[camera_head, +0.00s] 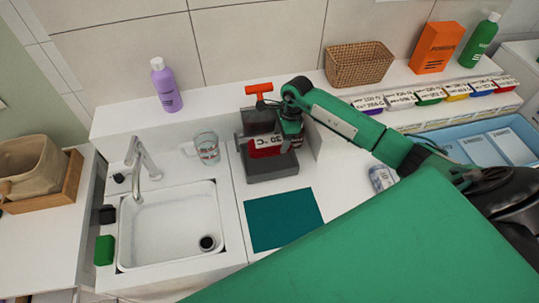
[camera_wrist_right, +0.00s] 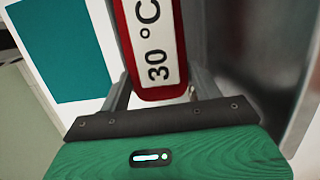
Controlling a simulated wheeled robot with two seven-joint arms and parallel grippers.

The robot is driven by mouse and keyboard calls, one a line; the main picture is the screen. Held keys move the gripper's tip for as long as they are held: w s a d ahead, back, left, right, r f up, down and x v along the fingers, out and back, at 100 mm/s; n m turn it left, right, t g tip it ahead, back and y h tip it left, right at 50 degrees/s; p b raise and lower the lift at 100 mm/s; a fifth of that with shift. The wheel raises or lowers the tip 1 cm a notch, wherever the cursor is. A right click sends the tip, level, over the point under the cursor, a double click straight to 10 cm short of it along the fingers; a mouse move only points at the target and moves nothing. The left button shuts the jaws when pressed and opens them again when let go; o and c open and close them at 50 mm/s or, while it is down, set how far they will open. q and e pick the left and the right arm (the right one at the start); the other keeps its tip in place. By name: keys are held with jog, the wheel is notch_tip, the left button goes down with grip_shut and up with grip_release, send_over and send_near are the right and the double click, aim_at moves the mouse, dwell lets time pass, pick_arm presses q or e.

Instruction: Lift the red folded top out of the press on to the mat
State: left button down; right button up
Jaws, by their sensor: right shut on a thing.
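The red folded top (camera_head: 266,151), with a white "30 °C" label, is in the grey press (camera_head: 272,170) in the head view. In the right wrist view the top (camera_wrist_right: 187,75) lies between the two fingers. My right gripper (camera_head: 289,141) is shut on it from the right side of the press. The press has an orange handle (camera_head: 258,88) on top. The flat teal mat (camera_head: 284,219) lies bare on the counter in front of the press; it also shows in the right wrist view (camera_wrist_right: 62,50). My left gripper is not in view.
A sink (camera_head: 168,227) with a tap and a glass mug (camera_head: 206,148) are left of the press. A can (camera_head: 381,178) stands on the right. A purple bottle (camera_head: 166,86), basket (camera_head: 358,64) and orange box (camera_head: 437,47) line the back ledge. A blue tray (camera_head: 460,150) is far right.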

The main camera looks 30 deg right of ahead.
jog(key=shift+s+a+r+p, duration=0.1)
jog(key=shift+s+r+p, duration=0.15)
jog(key=shift+s, duration=0.2)
jog(key=shift+s+a+r+p, duration=0.1)
jog(key=shift+s+r+p, duration=0.05)
jog(key=shift+s+p, duration=0.2)
jog(key=s+a+r+p, duration=0.1)
jog(key=s+r+p, duration=0.1)
jog(key=s, duration=0.4)
jog(key=shift+a, duration=0.3)
jog(key=shift+s, duration=0.1)
